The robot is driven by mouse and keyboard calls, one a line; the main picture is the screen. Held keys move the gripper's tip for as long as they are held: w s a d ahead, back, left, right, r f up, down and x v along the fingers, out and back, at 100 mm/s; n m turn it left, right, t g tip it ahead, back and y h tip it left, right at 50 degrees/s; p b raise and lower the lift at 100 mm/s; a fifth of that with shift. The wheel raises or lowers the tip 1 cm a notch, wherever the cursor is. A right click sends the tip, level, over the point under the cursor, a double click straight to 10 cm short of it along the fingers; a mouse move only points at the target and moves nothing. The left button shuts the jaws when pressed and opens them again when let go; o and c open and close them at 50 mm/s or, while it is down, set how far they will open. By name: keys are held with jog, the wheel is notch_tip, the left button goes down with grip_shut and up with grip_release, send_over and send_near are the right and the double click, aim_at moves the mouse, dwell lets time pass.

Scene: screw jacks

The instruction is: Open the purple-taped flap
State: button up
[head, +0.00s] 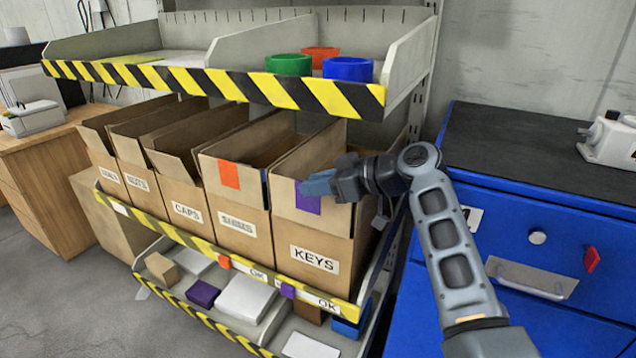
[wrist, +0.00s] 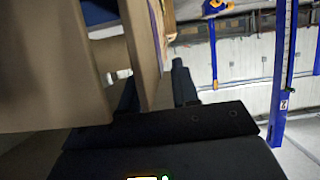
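The purple tape (head: 307,198) is on the upper front cardboard panel of the box labelled KEYS (head: 292,246), the rightmost box on the middle shelf. My gripper (head: 320,183) is at the upper right of this panel, its blue fingertips in front of part of the tape. In the wrist view, my gripper (wrist: 157,92) has its two dark fingers apart, with a cardboard panel (wrist: 142,50) reaching between them. A gap shows between that panel and the right finger. A thin purple strip runs along the panel's edge. Whether the left finger touches the cardboard I cannot tell.
A box with orange tape (head: 229,174) stands left of the KEYS box, with several more boxes beyond. The upper shelf (head: 290,90) overhangs them. Small items lie on the lower shelf. A blue cabinet (head: 540,215) stands at right.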

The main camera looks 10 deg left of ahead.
grip_shut()
dwell(1.4)
